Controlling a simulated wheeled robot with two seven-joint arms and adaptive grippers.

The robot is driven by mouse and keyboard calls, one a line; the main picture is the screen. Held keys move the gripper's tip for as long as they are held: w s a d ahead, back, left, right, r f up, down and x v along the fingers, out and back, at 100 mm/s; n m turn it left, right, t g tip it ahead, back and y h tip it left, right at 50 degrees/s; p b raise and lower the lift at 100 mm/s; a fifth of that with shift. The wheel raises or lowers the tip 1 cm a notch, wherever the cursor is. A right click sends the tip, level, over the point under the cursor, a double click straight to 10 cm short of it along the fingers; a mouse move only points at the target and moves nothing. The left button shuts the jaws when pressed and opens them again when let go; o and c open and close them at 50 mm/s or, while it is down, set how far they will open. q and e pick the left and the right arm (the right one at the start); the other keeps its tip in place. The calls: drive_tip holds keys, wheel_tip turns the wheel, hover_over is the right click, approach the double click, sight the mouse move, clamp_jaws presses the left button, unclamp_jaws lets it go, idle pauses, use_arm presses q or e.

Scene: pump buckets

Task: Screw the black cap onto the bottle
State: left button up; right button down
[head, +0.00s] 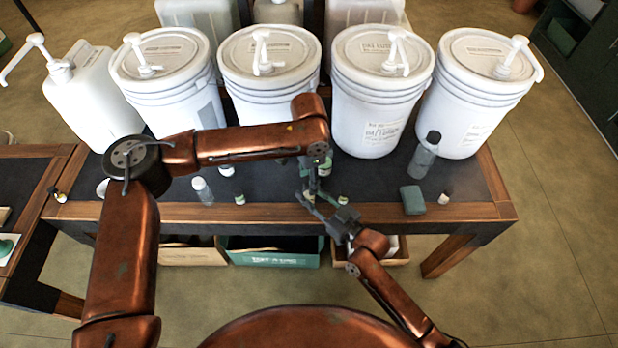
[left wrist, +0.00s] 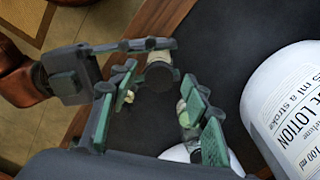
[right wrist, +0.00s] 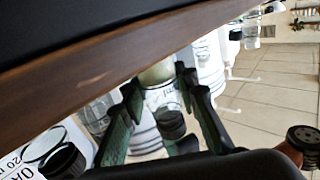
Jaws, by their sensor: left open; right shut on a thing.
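My right gripper (head: 312,197) is shut on a small pale bottle, just below my left gripper (head: 319,168) in the head view. In the left wrist view, the right gripper (left wrist: 160,45) comes in from the left with the pale bottle (left wrist: 158,43) at its tips. A round black cap (left wrist: 159,77) shows at the bottle's end, between the spread, open fingers of my left gripper (left wrist: 157,85). In the right wrist view, the black cap (right wrist: 171,124) also shows between the right gripper's fingers (right wrist: 163,88). I cannot tell whether the cap is threaded on.
Several white pump buckets (head: 375,100) line the back of the dark table (head: 460,190). A clear bottle with a dark top (head: 424,157) and a green block (head: 413,200) stand right of the grippers. Small bottles (head: 202,190) stand at left. Boxes (head: 270,252) sit below.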

use_arm(q)
drive_tip(key=shift+r, duration=0.1)
wheel_tip(320, 180, up, 12)
idle(0.6)
use_arm(e)
drive_tip(key=c, duration=1.4)
unclamp_jaws()
drive_tip(key=shift+c, duration=0.2)
drive_tip(key=v, duration=1.2)
